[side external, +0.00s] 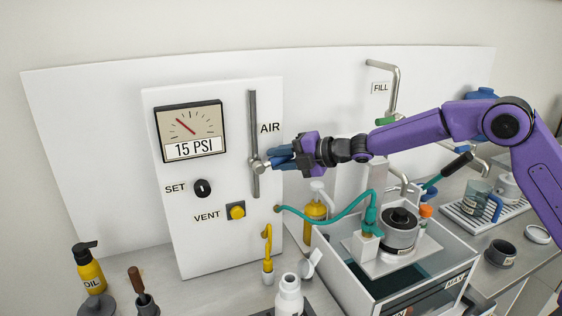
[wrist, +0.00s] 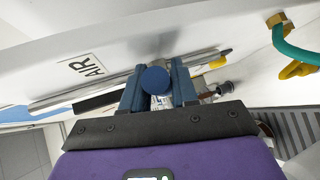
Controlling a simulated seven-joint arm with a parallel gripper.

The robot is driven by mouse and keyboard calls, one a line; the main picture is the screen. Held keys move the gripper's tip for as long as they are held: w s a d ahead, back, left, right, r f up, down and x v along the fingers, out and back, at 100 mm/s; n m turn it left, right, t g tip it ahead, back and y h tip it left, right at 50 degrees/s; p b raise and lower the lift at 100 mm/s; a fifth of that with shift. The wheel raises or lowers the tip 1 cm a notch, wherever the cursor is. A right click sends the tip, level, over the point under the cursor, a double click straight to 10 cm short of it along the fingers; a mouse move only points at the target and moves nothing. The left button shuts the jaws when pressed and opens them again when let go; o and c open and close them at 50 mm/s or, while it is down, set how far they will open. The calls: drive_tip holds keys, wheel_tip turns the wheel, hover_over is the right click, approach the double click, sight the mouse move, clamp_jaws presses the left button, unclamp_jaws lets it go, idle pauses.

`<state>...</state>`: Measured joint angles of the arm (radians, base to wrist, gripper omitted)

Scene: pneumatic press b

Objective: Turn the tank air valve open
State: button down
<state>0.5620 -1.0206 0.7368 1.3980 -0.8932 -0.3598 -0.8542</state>
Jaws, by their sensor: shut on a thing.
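The tank air valve (side external: 257,166) is a metal fitting on a vertical grey pipe (side external: 253,120) on the white panel, beside the AIR label (side external: 270,128). My gripper (side external: 277,160) reaches it from the right, its blue fingers shut at the valve. In the wrist view, a round blue knob (wrist: 155,80) sits between the two fingers of my gripper (wrist: 158,88), which are shut on it. The fingers hide most of the valve handle, so its exact angle is hard to tell. The AIR label also shows in the wrist view (wrist: 88,67).
The gauge (side external: 190,132) reads 15 PSI. Below it are the black SET knob (side external: 203,188) and yellow VENT button (side external: 237,211). A teal hose (side external: 325,224) and yellow bottle (side external: 315,205) are below my gripper. The press tank (side external: 350,260) stands at lower right.

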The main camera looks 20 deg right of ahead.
drive_tip(key=shift+a+r+n+h, duration=0.2)
drive_tip(key=shift+r+n+h, duration=0.3)
drive_tip(key=shift+h, duration=0.2)
drive_tip(key=shift+a+r+n+g+h, duration=0.1)
drive_tip(key=shift+r+n+g+h, duration=0.2)
drive_tip(key=shift+g+h, duration=0.1)
idle(0.3)
drive_tip(key=c, duration=1)
unclamp_jaws()
drive_tip(key=shift+o, duration=0.2)
drive_tip(key=v, duration=1.7)
drive_tip(key=shift+s+r, duration=0.1)
drive_tip(key=shift+c, duration=0.3)
